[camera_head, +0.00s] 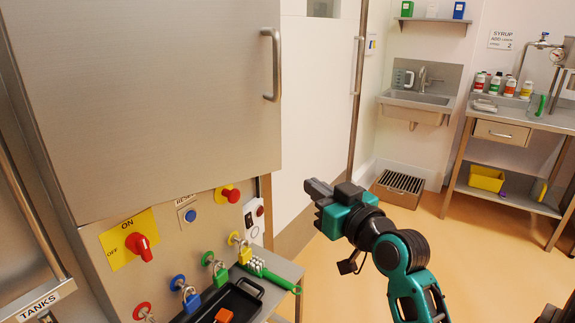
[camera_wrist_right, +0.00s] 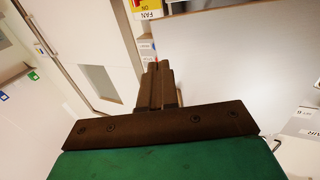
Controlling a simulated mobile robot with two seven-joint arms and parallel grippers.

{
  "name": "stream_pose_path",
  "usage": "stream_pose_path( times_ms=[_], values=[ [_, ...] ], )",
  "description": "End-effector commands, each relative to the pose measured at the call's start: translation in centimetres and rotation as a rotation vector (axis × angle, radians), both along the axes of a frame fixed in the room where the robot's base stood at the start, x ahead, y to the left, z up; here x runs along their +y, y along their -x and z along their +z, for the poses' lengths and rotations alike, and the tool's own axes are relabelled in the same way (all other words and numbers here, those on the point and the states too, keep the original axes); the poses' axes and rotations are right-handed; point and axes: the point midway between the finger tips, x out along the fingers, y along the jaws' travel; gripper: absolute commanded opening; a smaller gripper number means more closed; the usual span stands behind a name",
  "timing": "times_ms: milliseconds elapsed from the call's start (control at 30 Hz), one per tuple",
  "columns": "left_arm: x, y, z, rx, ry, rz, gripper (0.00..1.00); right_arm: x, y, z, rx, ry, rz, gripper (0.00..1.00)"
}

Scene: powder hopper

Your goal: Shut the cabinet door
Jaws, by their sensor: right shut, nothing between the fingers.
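The cabinet door (camera_head: 150,90) is a large brushed-steel panel at the upper left of the head view, with a vertical bar handle (camera_head: 274,65) near its right edge. Its lower edge hangs over the control panel; I cannot tell how far it stands from its frame. My right gripper (camera_head: 312,188) is shut and empty, to the right of and below the door's lower right corner, pointing left. In the right wrist view its fingers (camera_wrist_right: 157,75) are together, with a large grey panel, perhaps the door, to their right. My left gripper is not in view.
The control panel (camera_head: 115,285) has a red switch (camera_head: 139,246), buttons and coloured padlocks. Below it, a shelf holds a black tray (camera_head: 243,300) and a green-handled brush (camera_head: 275,280). A sink (camera_head: 415,105) and steel table (camera_head: 540,120) stand behind; orange floor lies clear right of my arm.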

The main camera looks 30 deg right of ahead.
Motion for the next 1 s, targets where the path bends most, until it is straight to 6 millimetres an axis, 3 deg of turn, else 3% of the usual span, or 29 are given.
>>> stream_pose_path(
  times_ms=[500, 700, 1000],
  values=[
    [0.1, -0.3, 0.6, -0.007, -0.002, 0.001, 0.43, -0.4, -9.6, 0.1, -0.001, -0.001, 0.000, 0.00],
    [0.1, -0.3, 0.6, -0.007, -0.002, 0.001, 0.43, -0.5, -11.4, 0.0, 0.000, 0.000, -0.001, 0.00],
    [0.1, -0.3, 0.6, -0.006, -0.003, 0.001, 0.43, -0.5, -11.8, 0.0, 0.001, 0.001, -0.001, 0.00]
  ],
)
